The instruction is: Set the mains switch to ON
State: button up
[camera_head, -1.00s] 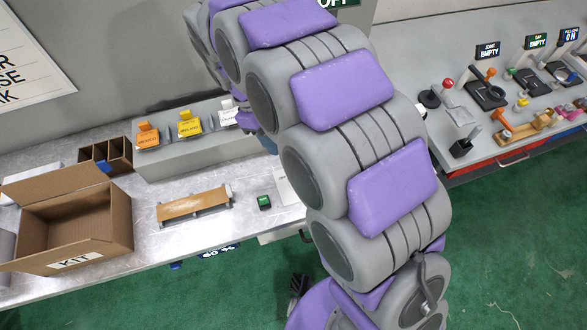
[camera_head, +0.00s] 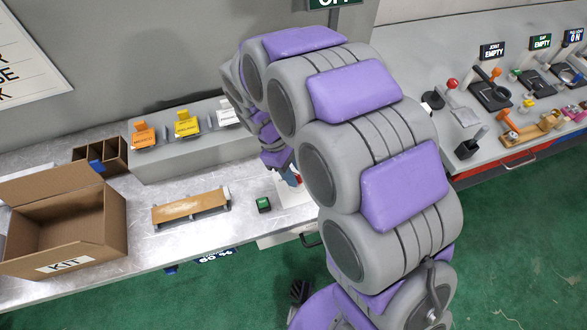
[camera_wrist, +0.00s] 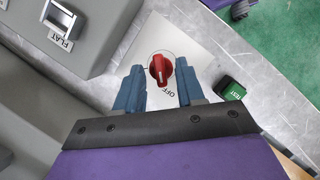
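The mains switch (camera_wrist: 161,69) is a red rotary knob on a white plate (camera_wrist: 190,40) with the word OFF printed beside it, seen in the wrist view. A pale line on the knob points toward the OFF side. My gripper (camera_wrist: 160,85) is open, its two blue fingers on either side of the knob in the picture. I cannot tell whether they touch it. In the head view my gripper (camera_head: 290,176) is partly hidden behind my arm, low over the bench near the white plate. The sign (camera_head: 335,3) at the top edge reads OFF, partly cut off.
A green TEST button (camera_wrist: 231,89) is close to the right finger; it also shows in the head view (camera_head: 263,204). A grey raised block (camera_head: 180,165) stands behind. The KIT box (camera_head: 90,235) and a wooden piece (camera_head: 190,205) are to the left.

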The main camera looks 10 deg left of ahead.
jog(key=shift+c, duration=0.2)
grip_shut()
